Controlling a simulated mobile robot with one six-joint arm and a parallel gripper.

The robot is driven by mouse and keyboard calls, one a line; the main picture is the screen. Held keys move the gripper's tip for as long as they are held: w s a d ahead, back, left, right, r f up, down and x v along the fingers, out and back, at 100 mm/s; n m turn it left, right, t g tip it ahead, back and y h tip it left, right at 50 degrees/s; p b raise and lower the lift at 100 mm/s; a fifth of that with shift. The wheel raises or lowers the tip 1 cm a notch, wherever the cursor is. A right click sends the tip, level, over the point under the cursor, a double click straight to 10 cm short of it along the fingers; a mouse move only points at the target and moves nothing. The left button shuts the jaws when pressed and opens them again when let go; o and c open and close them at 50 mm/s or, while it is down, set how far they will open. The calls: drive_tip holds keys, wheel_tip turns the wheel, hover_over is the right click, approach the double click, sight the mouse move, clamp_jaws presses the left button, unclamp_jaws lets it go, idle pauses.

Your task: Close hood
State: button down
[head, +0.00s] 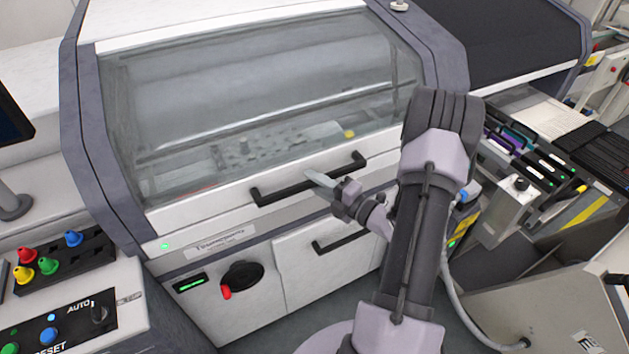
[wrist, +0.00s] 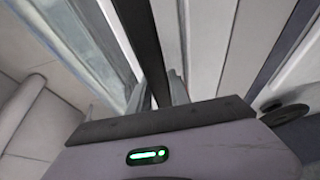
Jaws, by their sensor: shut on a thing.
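The hood (head: 250,90) is a large clear panel in a white and grey frame on the machine, seen in the head view. It appears lowered, with its lower edge along the machine's front. A black bar handle (head: 285,190) runs along that lower edge. My gripper (head: 318,182) is at the middle of this handle and shut on it. In the wrist view the dark handle bar (wrist: 140,40) runs between the fingers of my gripper (wrist: 160,92). The fingertips are partly hidden by the gripper body.
A second black handle (head: 340,242) is on a white drawer below. A control panel with colored knobs (head: 47,265) stands at the left. Feeders (head: 530,150) and a cable (head: 465,315) are to the right of my arm. A monitor edge (head: 12,120) shows at the far left.

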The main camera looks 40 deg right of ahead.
drive_tip(key=s+r+g+p, duration=0.1)
drive_tip(key=s+r+p, duration=0.2)
drive_tip(key=r+p, duration=0.2)
wheel_tip(320, 180, up, 2)
drive_tip(key=shift+s+a+r+m, duration=0.15)
drive_tip(key=shift+s+a+m, duration=0.15)
drive_tip(key=shift+s+a, duration=0.15)
drive_tip(key=shift+w, duration=0.1)
drive_tip(key=c, duration=1.2)
unclamp_jaws()
drive_tip(key=s+d+r+p, duration=0.2)
drive_tip(key=s, duration=1.5)
drive_tip(key=shift+d+r, duration=0.2)
drive_tip(key=shift+d, duration=0.2)
